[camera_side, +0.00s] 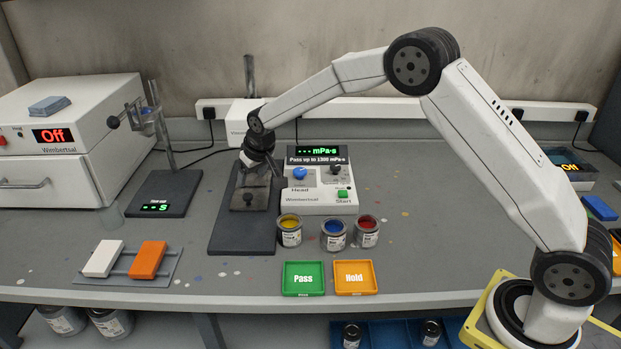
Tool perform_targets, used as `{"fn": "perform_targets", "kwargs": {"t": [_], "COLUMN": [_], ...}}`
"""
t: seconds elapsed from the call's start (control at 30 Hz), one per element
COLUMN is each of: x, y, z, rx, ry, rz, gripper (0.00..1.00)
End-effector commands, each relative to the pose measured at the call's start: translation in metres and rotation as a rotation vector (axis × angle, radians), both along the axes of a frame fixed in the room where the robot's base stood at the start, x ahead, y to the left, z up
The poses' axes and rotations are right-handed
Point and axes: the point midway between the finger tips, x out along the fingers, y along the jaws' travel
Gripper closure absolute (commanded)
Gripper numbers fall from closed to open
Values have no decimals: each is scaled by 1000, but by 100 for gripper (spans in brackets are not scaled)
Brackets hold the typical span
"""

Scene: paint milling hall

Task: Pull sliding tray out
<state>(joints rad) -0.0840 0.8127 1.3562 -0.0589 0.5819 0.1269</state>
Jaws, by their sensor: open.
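A small grey-brown plate with a dark knob (249,200) lies on the long dark base (238,236) left of the white viscometer unit; it looks like the sliding tray, but I cannot be sure. My gripper (264,174) is open and points down just above the plate's back end. I cannot tell whether its fingers touch anything. The gripper and my wrist hide part of the dark base and the stand behind it.
The viscometer control unit (320,194) stands close right of my gripper. Yellow (290,232), blue (334,237) and red (366,233) paint cans stand in front of it. Green Pass (303,293) and orange Hold (355,293) trays lie near the front edge. A white oven (60,165) stands left.

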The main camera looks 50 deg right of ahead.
Motion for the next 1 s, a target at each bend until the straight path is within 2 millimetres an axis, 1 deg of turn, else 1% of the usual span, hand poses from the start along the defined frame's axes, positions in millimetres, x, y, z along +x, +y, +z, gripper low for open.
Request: {"fn": "perform_targets", "kwargs": {"t": [0.27, 0.7, 0.83, 1.0], "x": [4, 22, 26, 29], "y": [0, 0, 0, 0], "z": [-12, -54, -63, -70], "rx": [0, 1, 2, 2], "ry": [1, 1, 0, -2], "rz": [0, 0, 1, 1], "gripper": [25, 25, 25, 25]}}
